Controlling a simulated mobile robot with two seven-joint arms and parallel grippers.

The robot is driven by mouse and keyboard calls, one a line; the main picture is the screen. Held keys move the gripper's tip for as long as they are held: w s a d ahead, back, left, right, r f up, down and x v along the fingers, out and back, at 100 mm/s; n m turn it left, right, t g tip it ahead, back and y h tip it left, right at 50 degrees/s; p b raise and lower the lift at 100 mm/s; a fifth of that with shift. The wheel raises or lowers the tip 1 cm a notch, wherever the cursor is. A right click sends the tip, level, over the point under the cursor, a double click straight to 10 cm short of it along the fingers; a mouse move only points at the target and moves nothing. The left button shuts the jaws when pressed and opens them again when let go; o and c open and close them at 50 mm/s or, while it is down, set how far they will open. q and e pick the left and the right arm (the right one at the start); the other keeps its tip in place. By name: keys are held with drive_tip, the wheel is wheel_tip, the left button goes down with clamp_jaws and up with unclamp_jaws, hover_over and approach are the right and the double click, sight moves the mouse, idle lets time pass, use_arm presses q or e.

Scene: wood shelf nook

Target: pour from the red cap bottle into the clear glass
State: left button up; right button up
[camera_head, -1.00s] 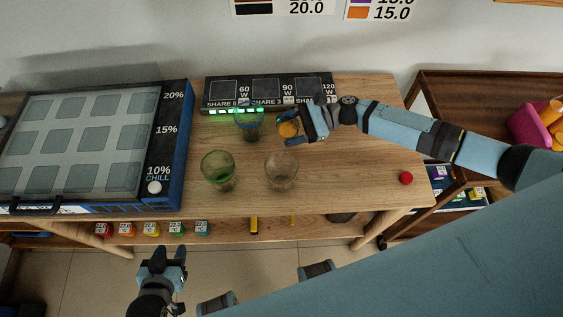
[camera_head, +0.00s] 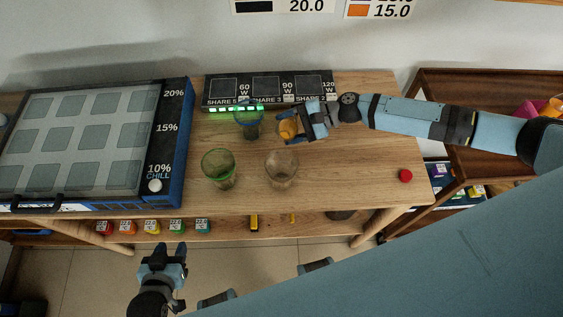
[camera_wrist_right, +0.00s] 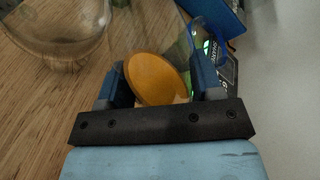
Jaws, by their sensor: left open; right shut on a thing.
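My right gripper (camera_head: 290,125) is shut on a bottle with orange contents (camera_head: 287,129), at the back of the wooden table. In the right wrist view an orange disc (camera_wrist_right: 158,79) shows between the fingers (camera_wrist_right: 164,88), with a clear wall beyond. No cap shows on it. The clear glass (camera_head: 281,169) stands upright in front of the held bottle, apart from it; it also shows at upper left in the right wrist view (camera_wrist_right: 60,38). A red round thing (camera_head: 405,176), perhaps the cap, lies at the table's right. My left gripper (camera_head: 170,254) is open and empty, low in front of the table.
A green glass (camera_head: 218,168) stands left of the clear one. A blue glass (camera_head: 248,122) stands close left of the held bottle. A black panel (camera_head: 268,92) lines the back; a blue-sided case (camera_head: 172,150) stands left. The table's front right is mostly free.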

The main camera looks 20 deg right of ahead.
sight(289, 118)
drive_tip(key=shift+w, duration=0.1)
drive_tip(key=shift+w+d+f+n, duration=0.1)
drive_tip(key=shift+f+n, duration=0.05)
drive_tip(key=shift+n, duration=0.25)
drive_tip(key=shift+w+d+r+n+t+h+p, duration=0.15)
drive_tip(key=shift+w+r+n+t+h+p, duration=0.15)
drive_tip(key=shift+r+n+t+h, duration=0.25)
idle(0.7)
drive_tip(key=shift+w+f+n+t+h, duration=0.15)
drive_tip(key=shift+n+t+h, duration=0.15)
drive_tip(key=shift+n, duration=0.25)
idle(0.5)
drive_tip(key=shift+s+r+n+t+p, duration=0.25)
drive_tip(key=shift+r+p, duration=0.5)
drive_tip(key=shift+p, duration=0.15)
drive_tip(key=shift+s+r+n+t+p, duration=0.2)
drive_tip(key=shift+r+n+p, duration=0.05)
drive_tip(key=shift+r+p, duration=0.55)
drive_tip(key=shift+f+h, duration=0.1)
drive_tip(key=shift+h, duration=0.15)
drive_tip(key=shift+n+t+p, duration=0.5)
drive_tip(key=shift+n+p, duration=0.1)
drive_tip(key=shift+p, duration=0.3)
drive_tip(key=shift+p, duration=0.3)
